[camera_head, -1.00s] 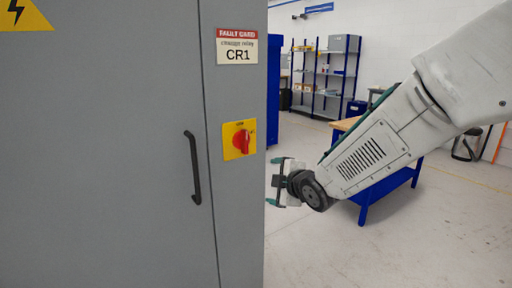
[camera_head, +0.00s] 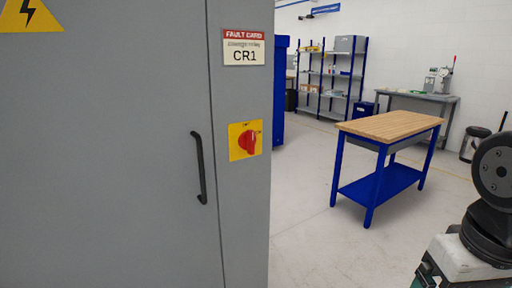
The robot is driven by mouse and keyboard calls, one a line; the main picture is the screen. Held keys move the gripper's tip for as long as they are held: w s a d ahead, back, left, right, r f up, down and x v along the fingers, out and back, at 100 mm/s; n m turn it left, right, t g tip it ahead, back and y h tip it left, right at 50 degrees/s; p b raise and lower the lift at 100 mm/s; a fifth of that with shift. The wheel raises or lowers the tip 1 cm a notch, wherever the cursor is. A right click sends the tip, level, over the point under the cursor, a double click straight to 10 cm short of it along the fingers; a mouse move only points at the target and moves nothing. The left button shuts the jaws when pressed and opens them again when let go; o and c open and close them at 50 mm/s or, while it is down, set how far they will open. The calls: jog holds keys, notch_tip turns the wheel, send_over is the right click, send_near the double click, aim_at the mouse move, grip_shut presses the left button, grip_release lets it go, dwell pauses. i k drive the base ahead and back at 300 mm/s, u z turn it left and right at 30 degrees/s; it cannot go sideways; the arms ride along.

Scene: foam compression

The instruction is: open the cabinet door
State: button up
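The grey cabinet door (camera_head: 110,150) fills the left of the view and looks shut, with a narrow seam along its right side. Its black vertical bar handle (camera_head: 199,168) is near that seam, with nothing touching it. Right of the seam, a red rotary switch (camera_head: 248,140) sits on a yellow plate. A label reading CR1 (camera_head: 244,48) is above it. Part of my arm shows at the lower right, well apart from the handle. My gripper's fingers are not in view.
A blue workbench with a wooden top (camera_head: 390,126) stands to the right of the cabinet. Blue shelving (camera_head: 331,75) and a grey bench (camera_head: 418,97) are at the back. The pale floor (camera_head: 310,240) between cabinet and workbench is clear.

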aim_at(108, 180)
jog(key=u, duration=1.45)
jog(key=k, duration=1.25)
jog(key=z, duration=0.65)
jog(key=i, duration=1.1)
jog(key=u, duration=0.35)
